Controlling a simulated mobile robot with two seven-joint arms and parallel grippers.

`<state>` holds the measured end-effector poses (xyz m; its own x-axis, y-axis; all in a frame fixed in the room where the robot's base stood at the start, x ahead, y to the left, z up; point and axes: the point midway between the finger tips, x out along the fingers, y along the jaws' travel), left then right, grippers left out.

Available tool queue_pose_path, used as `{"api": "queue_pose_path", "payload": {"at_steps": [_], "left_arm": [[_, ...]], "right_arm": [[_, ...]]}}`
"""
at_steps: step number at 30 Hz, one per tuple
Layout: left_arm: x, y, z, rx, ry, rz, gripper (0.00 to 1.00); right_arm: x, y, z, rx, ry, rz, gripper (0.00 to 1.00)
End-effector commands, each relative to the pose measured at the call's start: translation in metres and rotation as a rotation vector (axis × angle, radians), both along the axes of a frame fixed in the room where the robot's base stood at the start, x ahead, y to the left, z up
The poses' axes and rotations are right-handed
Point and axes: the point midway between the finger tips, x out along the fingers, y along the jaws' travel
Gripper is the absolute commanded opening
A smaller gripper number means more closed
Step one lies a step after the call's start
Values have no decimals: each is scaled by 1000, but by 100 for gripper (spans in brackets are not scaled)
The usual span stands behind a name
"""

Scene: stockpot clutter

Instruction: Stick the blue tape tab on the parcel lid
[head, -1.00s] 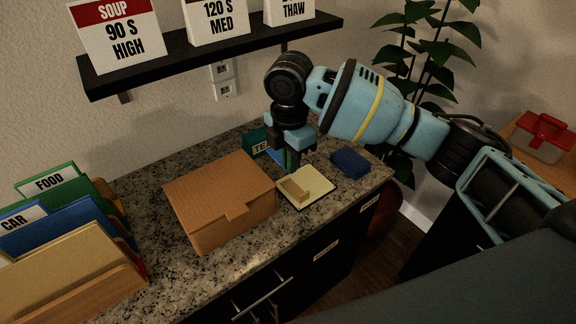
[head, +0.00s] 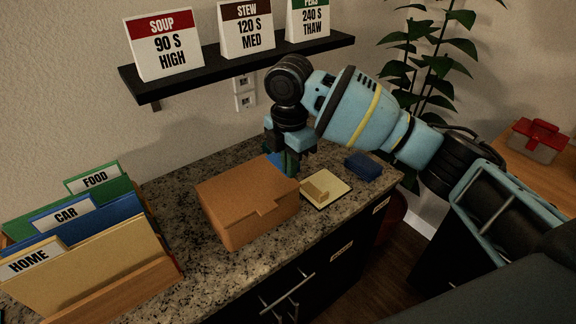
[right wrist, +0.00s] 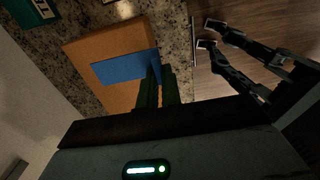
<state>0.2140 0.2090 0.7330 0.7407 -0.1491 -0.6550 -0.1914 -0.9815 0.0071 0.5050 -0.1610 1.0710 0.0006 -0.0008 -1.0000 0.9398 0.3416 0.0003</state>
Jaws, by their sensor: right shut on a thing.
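The brown parcel (head: 245,205) is a closed cardboard box on the granite counter, with a flap on its front edge. My right gripper (head: 291,166) points down at the box's far right corner. It is shut on the blue tape tab (head: 277,160), which is partly hidden by the fingers and box. In the right wrist view, the tab (right wrist: 118,68) is a flat blue strip extending left from the fingertips (right wrist: 158,76). It appears over the parcel lid (right wrist: 112,42); I cannot tell whether it touches the lid.
A cream pad (head: 337,193) with a tan block (head: 314,189) lies right of the parcel. A dark blue block (head: 362,166) lies beyond. A folder rack (head: 125,290) stands left. A shelf (head: 245,67) with cards hangs above. Some counter (head: 180,205) between rack and parcel is clear.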

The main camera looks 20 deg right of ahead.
Motion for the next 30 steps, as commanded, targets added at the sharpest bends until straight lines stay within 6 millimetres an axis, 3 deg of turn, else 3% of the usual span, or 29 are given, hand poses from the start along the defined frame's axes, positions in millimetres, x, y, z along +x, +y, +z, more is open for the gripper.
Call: {"api": "queue_pose_path", "payload": {"at_steps": [8,21,30], "left_arm": [[0,0,0,0,0,0,0],[0,0,0,0,0,0,0],[0,0,0,-1,0,1,0]], "right_arm": [[0,0,-7,0,1,-1,0],[0,-1,-47,-1,3,-3,0],[0,-1,-58,0,0,-2,0]]}}
